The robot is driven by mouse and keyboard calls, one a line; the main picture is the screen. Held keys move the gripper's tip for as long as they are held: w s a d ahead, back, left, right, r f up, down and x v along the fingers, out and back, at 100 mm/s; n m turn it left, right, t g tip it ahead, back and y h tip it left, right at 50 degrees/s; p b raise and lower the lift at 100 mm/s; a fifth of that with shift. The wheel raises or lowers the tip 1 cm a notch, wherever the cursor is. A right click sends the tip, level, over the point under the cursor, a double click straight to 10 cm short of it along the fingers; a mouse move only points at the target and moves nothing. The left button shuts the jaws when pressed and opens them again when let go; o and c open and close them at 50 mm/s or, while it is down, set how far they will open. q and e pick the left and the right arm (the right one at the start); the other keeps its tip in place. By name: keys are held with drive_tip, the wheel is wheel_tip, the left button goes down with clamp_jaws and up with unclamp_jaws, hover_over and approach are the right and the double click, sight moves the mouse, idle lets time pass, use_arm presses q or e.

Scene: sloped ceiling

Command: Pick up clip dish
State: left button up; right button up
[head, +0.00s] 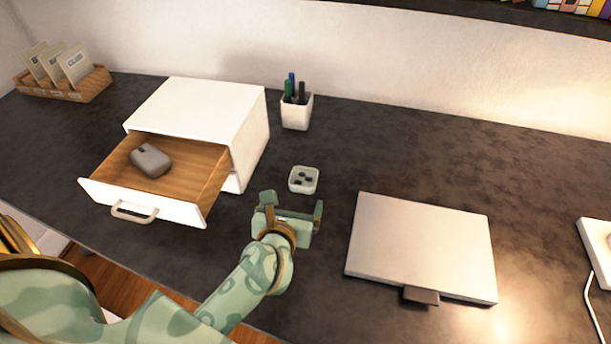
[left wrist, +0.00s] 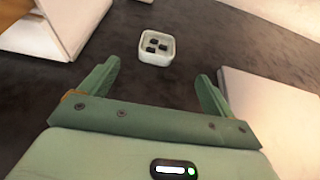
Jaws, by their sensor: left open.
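The clip dish (head: 304,180) is a small white square dish with several dark clips in it. It stands on the dark desk between the drawer unit and the laptop. It also shows in the left wrist view (left wrist: 157,48), ahead of the fingers. My left gripper (head: 293,208) is open and empty, just in front of the dish and apart from it. Its two green fingers show in the left wrist view (left wrist: 153,82), spread with bare desk between them. My right gripper is not in view.
A white drawer unit (head: 195,108) with an open drawer holding a grey mouse (head: 150,160) stands left of the dish. A white pen cup (head: 296,112) is behind it. A closed silver laptop (head: 421,245) lies to the right. A wooden card holder (head: 85,88) is at far left.

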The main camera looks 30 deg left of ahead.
use_arm(q)
drive_tip(key=b, duration=0.2)
approach(306, 173)
drive_tip(key=shift+x, duration=0.95)
drive_tip(key=b+x, duration=0.1)
drive_tip(key=x, duration=0.3)
drive_tip(key=shift+w+a+f+b, duration=0.1)
drive_tip(key=shift+w+f+b, duration=0.1)
drive_tip(key=shift+b, duration=0.1)
drive_tip(key=shift+w+a+f, duration=0.1)
drive_tip(key=shift+w, duration=0.35)
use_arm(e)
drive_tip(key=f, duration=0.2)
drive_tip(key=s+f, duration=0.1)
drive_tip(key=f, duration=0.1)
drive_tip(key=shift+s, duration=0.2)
use_arm(q)
drive_tip(key=c, duration=1)
drive_tip(key=shift+c, duration=0.6)
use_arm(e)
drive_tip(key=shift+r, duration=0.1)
